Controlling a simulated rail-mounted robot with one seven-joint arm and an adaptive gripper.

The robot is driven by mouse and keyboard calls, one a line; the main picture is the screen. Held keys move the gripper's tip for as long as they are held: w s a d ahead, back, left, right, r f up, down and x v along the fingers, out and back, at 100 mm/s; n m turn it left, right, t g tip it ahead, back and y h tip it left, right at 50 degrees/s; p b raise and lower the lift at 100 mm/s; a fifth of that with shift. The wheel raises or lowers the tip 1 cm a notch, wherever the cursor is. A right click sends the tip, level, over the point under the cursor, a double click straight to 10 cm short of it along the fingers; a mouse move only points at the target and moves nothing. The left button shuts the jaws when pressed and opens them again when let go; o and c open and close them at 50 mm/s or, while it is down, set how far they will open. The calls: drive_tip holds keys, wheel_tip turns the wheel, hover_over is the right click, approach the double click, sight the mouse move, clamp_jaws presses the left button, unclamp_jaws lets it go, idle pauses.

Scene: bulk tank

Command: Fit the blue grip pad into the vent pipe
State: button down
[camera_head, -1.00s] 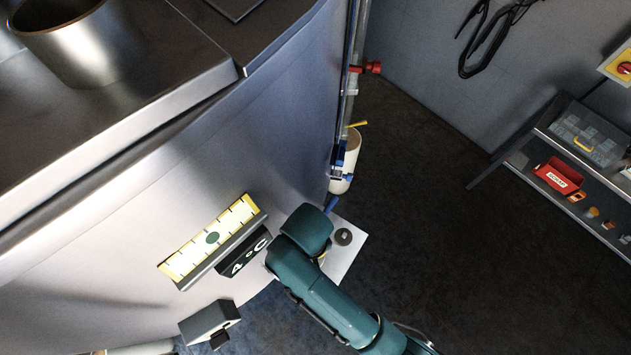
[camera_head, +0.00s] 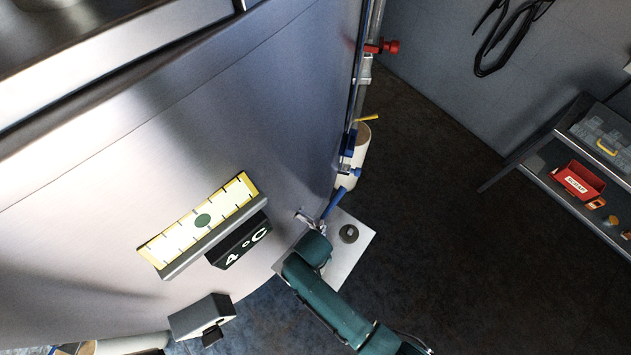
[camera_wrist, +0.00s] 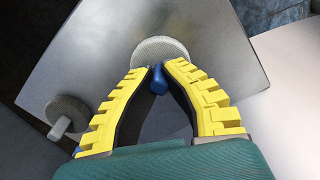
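In the wrist view my gripper (camera_wrist: 157,72) points down with its two yellow fingers converging at the tips. A small blue block (camera_wrist: 158,80), apparently the blue grip pad, sits between the fingertips and seems touched by both. In the head view a blue bar (camera_head: 334,203) shows just beyond my green wrist, below the pale pipe; I cannot tell if it is the same piece. My fingers are mostly hidden there. I cannot tell for sure which part is the vent pipe; a pale pipe (camera_head: 361,145) with blue fittings stands at the tank's right edge.
A metal plate (camera_head: 351,262) lies under my gripper, bearing a dark knobbed disc (camera_head: 349,233). The wrist view shows a second, mesh-like disc (camera_wrist: 165,48) beyond the fingertips. The curved steel tank (camera_head: 230,120) fills the left. A shelf with a red bin (camera_head: 577,181) stands right. Floor between is clear.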

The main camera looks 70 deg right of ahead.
drive_tip(key=c, duration=1.1)
unclamp_jaws()
drive_tip(key=r+p, duration=0.1)
drive_tip(key=r, duration=0.4)
drive_tip(key=r+p, duration=0.1)
drive_tip(key=r, duration=0.5)
drive_tip(key=shift+w+r, duration=0.2)
drive_tip(key=shift+r, duration=0.05)
drive_tip(key=shift+o, duration=0.7)
drive_tip(key=shift+r, duration=0.3)
